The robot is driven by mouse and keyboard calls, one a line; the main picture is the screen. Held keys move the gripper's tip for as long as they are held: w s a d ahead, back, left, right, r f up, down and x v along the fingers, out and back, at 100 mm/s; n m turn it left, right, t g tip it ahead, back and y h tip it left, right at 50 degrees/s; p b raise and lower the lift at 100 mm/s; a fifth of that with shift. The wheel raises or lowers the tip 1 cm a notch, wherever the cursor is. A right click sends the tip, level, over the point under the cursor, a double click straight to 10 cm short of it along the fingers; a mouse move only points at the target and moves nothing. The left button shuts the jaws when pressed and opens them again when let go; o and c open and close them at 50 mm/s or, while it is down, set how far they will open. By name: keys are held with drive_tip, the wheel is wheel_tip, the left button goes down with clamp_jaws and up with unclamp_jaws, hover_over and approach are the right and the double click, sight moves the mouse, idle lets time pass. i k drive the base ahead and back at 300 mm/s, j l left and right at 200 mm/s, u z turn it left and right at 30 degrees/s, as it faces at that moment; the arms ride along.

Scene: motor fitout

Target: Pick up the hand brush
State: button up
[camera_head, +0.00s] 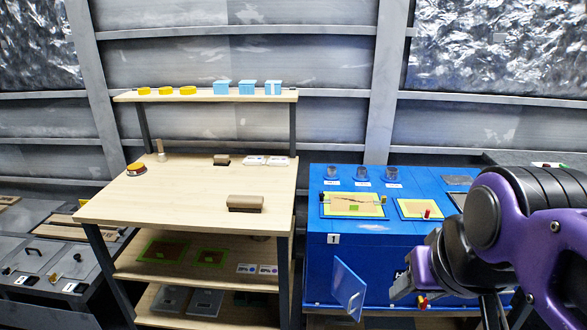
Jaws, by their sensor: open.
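A brown, wood-coloured block (245,203) with a darker lower part lies near the front right of the wooden bench top; it looks most like the hand brush, but its bristles are not clear. A smaller dark brown block (221,160) lies behind it, and a slim upright wooden piece (160,150) stands at the back left. I cannot tell for sure which is the brush. My gripper (442,298) is at the lower right, in front of the blue cabinet, well right of the bench top. It is open and seems empty; its fingers are partly hidden by my arm.
The wooden bench (190,205) has a top shelf with yellow discs (166,90) and blue boxes (246,88). A red-and-yellow round item (136,169) sits at its left edge. The blue cabinet (380,240) has an angled blue panel (348,288) in front. The bench top's middle is clear.

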sight(235, 203)
drive_tip(key=i+j, duration=0.9)
drive_tip(key=j, duration=0.15)
